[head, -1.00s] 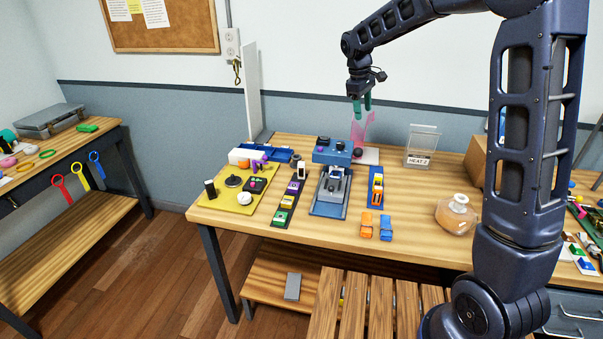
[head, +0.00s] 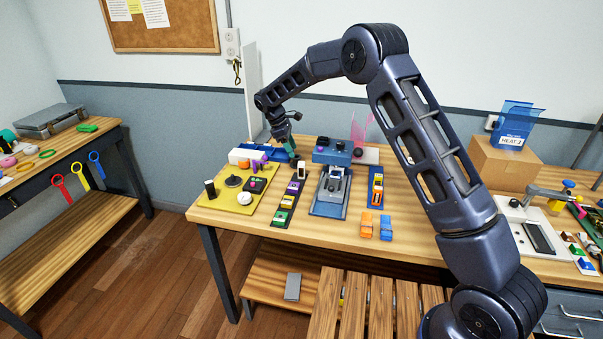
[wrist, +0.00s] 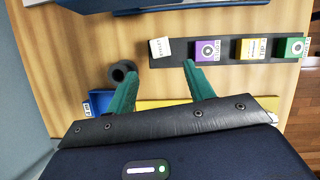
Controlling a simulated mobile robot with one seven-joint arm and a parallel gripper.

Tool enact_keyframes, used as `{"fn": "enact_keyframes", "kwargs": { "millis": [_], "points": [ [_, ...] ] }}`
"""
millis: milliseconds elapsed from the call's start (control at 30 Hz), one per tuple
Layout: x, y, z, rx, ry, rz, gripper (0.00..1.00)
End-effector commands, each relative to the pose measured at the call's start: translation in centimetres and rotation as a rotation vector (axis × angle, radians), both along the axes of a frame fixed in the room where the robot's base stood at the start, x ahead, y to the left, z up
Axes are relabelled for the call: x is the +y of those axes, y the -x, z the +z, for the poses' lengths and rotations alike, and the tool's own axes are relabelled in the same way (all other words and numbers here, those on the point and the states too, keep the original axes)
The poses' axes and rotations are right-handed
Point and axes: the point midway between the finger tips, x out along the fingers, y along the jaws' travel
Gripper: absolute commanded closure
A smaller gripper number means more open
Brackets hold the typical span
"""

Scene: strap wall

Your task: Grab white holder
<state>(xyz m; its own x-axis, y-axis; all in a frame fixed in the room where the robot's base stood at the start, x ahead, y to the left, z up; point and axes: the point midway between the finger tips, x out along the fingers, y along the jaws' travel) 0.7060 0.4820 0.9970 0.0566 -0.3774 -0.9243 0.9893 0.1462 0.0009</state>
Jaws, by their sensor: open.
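The white holder (head: 301,171) is a small labelled block at the far end of a dark strip tray (head: 273,223). Purple, yellow and green blocks sit along the same tray. In the wrist view the white holder (wrist: 160,48) lies just beyond and between my two teal fingertips. My gripper (head: 291,153) is low over the table near that end of the tray; it also shows in the wrist view (wrist: 159,69). Its fingers are spread, with nothing between them. I cannot tell its exact height above the holder.
A dark ring-shaped part (wrist: 122,72) is close to the left fingertip in the wrist view. A yellow mat (head: 217,205) with several parts is left of the tray. A blue press (head: 331,150) stands to the right. A tall white panel rises behind on the left.

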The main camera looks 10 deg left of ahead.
Motion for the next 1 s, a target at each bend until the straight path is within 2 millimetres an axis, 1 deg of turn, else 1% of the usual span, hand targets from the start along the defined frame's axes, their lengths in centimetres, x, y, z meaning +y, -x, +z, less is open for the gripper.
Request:
{"fn": "enact_keyframes", "kwargs": {
  "millis": [167,400,667,867,1000],
  "points": [
    [-0.4,0.0,-1.3,0.002,0.004,0.002,0.47],
    [-1.8,-0.2,-4.3,0.002,0.003,0.001,0.47],
    [-2.6,-0.3,-5.8,0.001,0.003,0.001,0.47],
    [-4.2,-0.3,-7.8,0.002,0.004,0.001,0.47],
    [-4.7,-0.4,-9.4,0.002,0.002,0.002,0.47]
  ]
}}
